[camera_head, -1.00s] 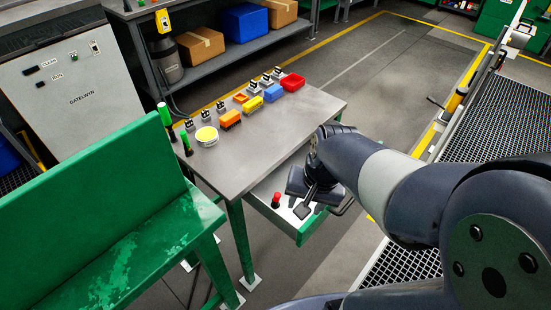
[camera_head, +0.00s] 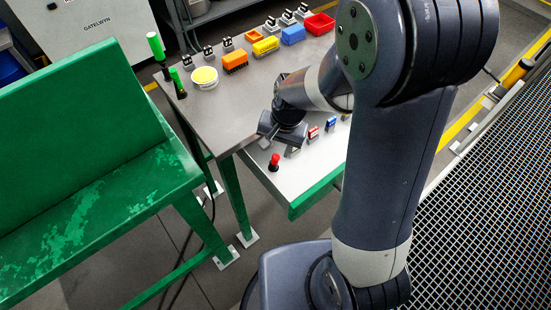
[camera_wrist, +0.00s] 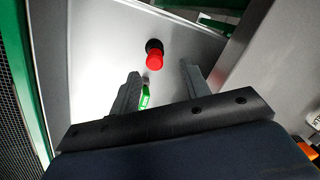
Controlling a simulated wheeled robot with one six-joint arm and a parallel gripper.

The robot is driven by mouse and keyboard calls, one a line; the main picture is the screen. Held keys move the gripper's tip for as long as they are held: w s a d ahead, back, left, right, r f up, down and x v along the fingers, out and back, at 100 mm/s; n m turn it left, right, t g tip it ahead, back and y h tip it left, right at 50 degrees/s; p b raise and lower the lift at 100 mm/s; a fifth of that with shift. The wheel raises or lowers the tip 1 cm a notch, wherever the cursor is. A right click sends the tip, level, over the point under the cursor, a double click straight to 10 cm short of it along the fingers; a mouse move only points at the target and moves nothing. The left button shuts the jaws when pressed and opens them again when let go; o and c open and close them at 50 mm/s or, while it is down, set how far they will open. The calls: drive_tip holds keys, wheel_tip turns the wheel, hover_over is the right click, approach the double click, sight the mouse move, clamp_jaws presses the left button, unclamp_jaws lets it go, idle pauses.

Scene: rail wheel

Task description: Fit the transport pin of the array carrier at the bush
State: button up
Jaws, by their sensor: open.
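A small upright pin-like piece with a red head and black base (camera_head: 274,162) stands in the open drawer (camera_head: 291,182) below the table top. I cannot tell whether it is the transport pin. In the wrist view the red head (camera_wrist: 155,60) shows just beyond and between my fingertips. My gripper (camera_head: 282,143) is open and empty over the drawer, fingers pointing at the red piece; it also shows in the wrist view (camera_wrist: 162,76). A small green-labelled piece (camera_wrist: 145,97) appears partly behind the left finger. I cannot identify the array carrier or its bush.
Red (camera_head: 314,132) and blue (camera_head: 331,124) tags stand in the drawer. A green bench (camera_head: 90,215) is at left; metal grating (camera_head: 480,200) is at right.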

sight(276, 156)
drive_tip(key=shift+f, duration=2.65)
drive_tip(key=shift+c, duration=0.3)
clamp_jaws()
drive_tip(key=shift+w+r, duration=0.1)
drive_tip(key=shift+r, duration=0.05)
wheel_tip(276, 156, up, 10)
drive_tip(key=shift+f+p, duration=0.1)
drive_tip(key=shift+p, duration=0.2)
drive_tip(key=c, duration=0.6)
unclamp_jaws()
clamp_jaws()
